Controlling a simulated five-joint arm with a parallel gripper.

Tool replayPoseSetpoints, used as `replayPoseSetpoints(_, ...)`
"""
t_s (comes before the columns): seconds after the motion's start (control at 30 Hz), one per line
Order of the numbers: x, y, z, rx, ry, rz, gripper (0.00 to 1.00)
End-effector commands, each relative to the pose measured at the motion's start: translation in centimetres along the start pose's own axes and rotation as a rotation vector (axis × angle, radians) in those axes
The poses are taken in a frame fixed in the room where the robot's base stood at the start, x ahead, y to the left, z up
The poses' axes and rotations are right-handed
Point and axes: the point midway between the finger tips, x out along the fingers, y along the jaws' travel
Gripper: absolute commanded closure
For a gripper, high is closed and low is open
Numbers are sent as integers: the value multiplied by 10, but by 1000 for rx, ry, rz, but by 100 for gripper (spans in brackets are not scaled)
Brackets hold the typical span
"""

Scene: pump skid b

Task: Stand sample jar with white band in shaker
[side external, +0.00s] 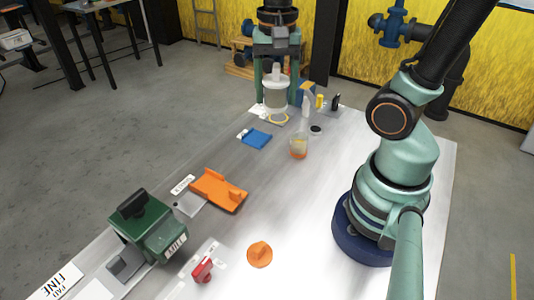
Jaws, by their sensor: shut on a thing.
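My gripper (277,78) points down at the far end of the bench. Its two green fingers are shut around a pale, whitish jar (276,96) with a narrower white top. The jar is upright; its band cannot be made out clearly. A yellow ring (277,119) shows just under the jar, and I cannot tell whether they touch. An orange fixture (219,190) with a raised block lies mid-bench beside a small label (182,185) that is hard to read. I cannot tell for sure which thing is the shaker.
A clear flask with orange liquid (299,150) stands near the jar. A blue holder (256,139) lies to its left. A green mill (148,228), a red knob (202,270) and an orange disc (259,254) are nearer.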

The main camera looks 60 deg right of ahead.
Motion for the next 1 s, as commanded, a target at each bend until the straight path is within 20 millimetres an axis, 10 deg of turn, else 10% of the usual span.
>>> replayPoseSetpoints(0.5,-15,-138,37,298,0,2,93)
replayPoseSetpoints(0.77,-6,-160,50,358,0,3,93)
replayPoseSetpoints(1.0,47,-159,50,360,0,8,93)
